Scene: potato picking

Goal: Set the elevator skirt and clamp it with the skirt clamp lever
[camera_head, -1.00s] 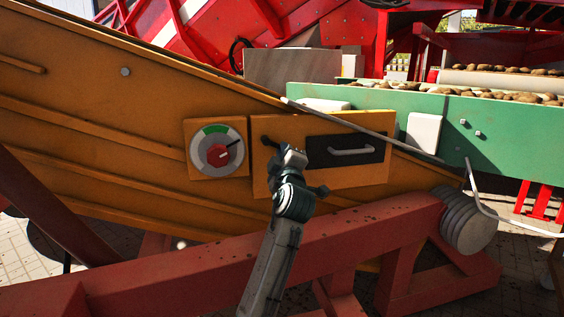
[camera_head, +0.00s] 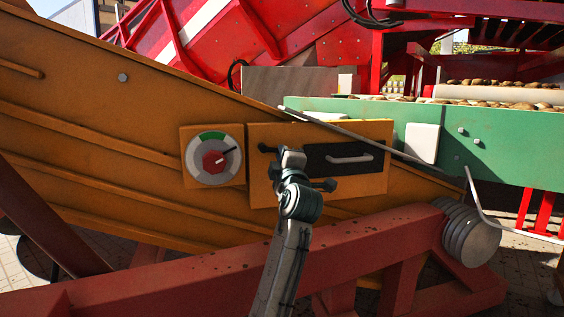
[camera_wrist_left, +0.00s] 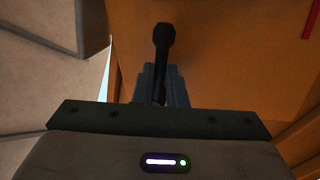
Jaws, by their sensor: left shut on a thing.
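The yellow elevator side carries a square panel (camera_head: 262,190) with a dark plate (camera_head: 317,153) and a pale handle (camera_head: 349,159) on it; I cannot tell whether this plate is the skirt. My right gripper is out of view.
A dial with a red knob (camera_head: 213,161) is left of the panel. A grey rod (camera_head: 350,135) slants above it. A red beam (camera_head: 200,262) crosses below, with grey round discs (camera_head: 470,232) at its right. A green conveyor wall (camera_head: 500,150) stands at right.

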